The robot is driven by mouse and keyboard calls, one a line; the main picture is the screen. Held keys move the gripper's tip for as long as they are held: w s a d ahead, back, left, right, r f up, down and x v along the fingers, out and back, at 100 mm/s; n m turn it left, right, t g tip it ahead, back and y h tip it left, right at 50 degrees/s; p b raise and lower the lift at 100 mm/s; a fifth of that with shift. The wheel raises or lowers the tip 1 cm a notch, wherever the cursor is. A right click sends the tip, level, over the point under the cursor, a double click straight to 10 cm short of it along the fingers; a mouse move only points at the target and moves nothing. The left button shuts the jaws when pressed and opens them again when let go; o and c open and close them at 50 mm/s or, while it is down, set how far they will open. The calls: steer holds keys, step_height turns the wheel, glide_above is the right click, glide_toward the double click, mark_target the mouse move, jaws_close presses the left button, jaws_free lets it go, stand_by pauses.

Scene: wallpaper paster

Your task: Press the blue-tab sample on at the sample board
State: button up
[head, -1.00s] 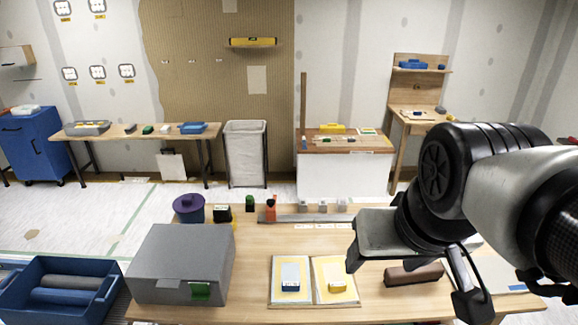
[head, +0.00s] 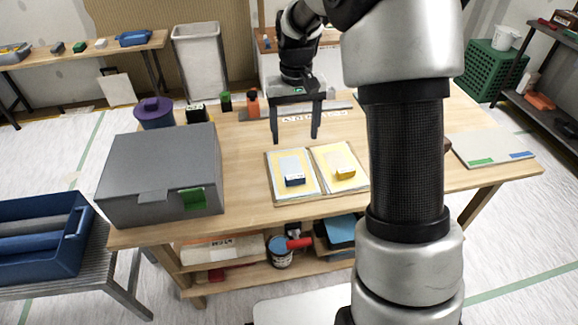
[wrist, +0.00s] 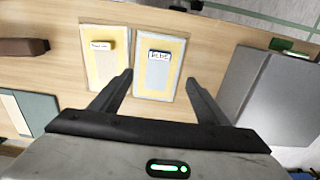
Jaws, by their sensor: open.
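The blue-tab sample (head: 292,164) is a pale card with a blue, labelled tab at its front. It lies on the left yellow-bordered panel of a two-panel holder (head: 270,178) on the table; the wrist view shows it too (wrist: 158,75). A yellow-tab sample (head: 340,160) lies on the right panel. My gripper (head: 295,137) points down, open and empty, above the table near the blue-tab sample. In the wrist view its fingers (wrist: 160,78) stand apart on either side of that sample. A pale board with green and blue strips (head: 493,148) lies at the table's right; I cannot tell whether it is the sample board.
A grey box with a green latch (head: 150,175) stands on the table's left. A purple-lidded pot (head: 153,113) and small black, green and orange items line the back edge. A brown roller (wrist: 22,47) lies beyond the holder. Bare wood separates box and holder.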

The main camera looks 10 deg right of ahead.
step_height(320, 180, down, 16)
steer(key=b, duration=0.2)
steer(key=shift+d+r+b, duration=0.1)
steer(key=shift+b, duration=0.25)
steer(key=c, duration=1.2)
step_height(320, 180, up, 10)
steer(key=shift+r+p, duration=0.1)
steer(key=shift+p, duration=0.8)
